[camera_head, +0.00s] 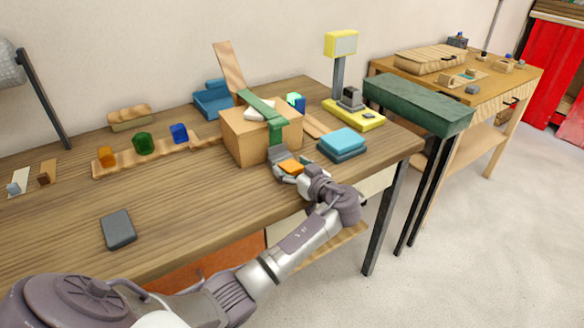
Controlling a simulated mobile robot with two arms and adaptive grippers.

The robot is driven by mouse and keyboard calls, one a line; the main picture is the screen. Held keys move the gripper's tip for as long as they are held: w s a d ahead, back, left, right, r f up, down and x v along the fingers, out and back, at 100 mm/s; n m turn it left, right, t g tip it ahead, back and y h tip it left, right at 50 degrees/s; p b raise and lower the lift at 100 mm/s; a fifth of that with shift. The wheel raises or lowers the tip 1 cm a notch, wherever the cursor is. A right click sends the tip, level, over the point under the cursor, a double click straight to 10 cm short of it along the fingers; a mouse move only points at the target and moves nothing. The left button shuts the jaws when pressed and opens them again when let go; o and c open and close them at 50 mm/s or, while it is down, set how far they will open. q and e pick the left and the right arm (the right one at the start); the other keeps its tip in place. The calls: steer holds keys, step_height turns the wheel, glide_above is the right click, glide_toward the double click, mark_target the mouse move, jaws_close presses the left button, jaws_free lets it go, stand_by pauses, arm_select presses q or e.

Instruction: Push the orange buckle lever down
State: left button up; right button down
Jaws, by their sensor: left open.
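A wooden box (243,143) stands near the table's front edge, with a green strap (262,106) over its top and down its front. A small orange piece (291,167), which looks like the buckle lever, shows at the lower end of the strap, among the grey parts of my left gripper. My left gripper (281,158) is open, close in front of the box's lower front. Its fingers partly hide the strap's end and the orange piece. I cannot tell whether they touch the lever. My right gripper is not in view.
A teal stack (342,144) and a yellow scale (352,116) stand right of the box. A wooden rack with coloured blocks (143,143) lies to the left. A dark flat block (118,229) lies at the front left. The table between is mostly clear.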

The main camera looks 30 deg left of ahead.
arm_select(q)
steer(key=shift+d, duration=0.2)
steer(key=v, duration=1.1)
steer(key=shift+s+d, duration=0.25)
steer(key=shift+d, duration=0.05)
steer(key=shift+r, duration=0.1)
